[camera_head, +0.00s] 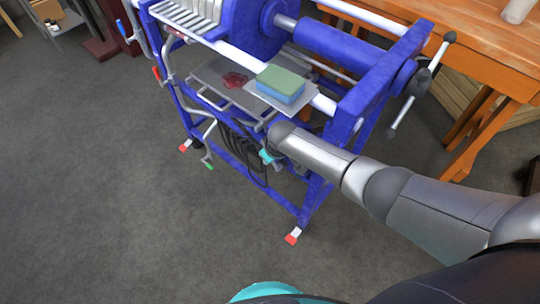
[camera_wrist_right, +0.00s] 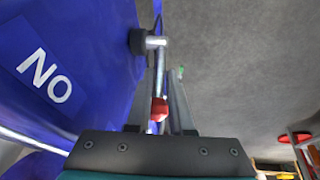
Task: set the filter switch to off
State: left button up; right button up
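The blue filter machine (camera_head: 300,205) stands mid-view in the head view. In the right wrist view, a metal switch lever (camera_wrist_right: 160,68) with a red knob (camera_wrist_right: 158,109) hangs from a dark pivot on the blue panel. A white label (camera_wrist_right: 45,76) beside it reads "NO" from this angle, perhaps "ON" upside down. My right gripper (camera_wrist_right: 161,95) has one finger on each side of the lever, with the knob between them. It looks open; contact is not clear. In the head view the right gripper (camera_head: 268,156) is small and partly hidden at the frame. My left gripper is not in view.
A blue-green sponge (camera_head: 281,84) lies on a plate on the machine, near a dark red stain. A wooden table (camera_head: 480,50) stands at the right. Black hose hangs inside the machine's frame. The grey floor (camera_head: 90,200) at the left is clear.

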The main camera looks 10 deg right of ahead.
jog(key=shift+o, duration=0.4)
jog(key=shift+r, duration=0.1)
jog(key=shift+r, duration=0.15)
jog(key=s+d+p, duration=0.2)
jog(key=s+p, duration=0.3)
jog(key=s, duration=0.7)
jog(key=shift+d+r, duration=0.25)
jog(key=shift+r, duration=0.05)
jog(key=shift+s, duration=0.1)
jog(key=shift+c, duration=0.3)
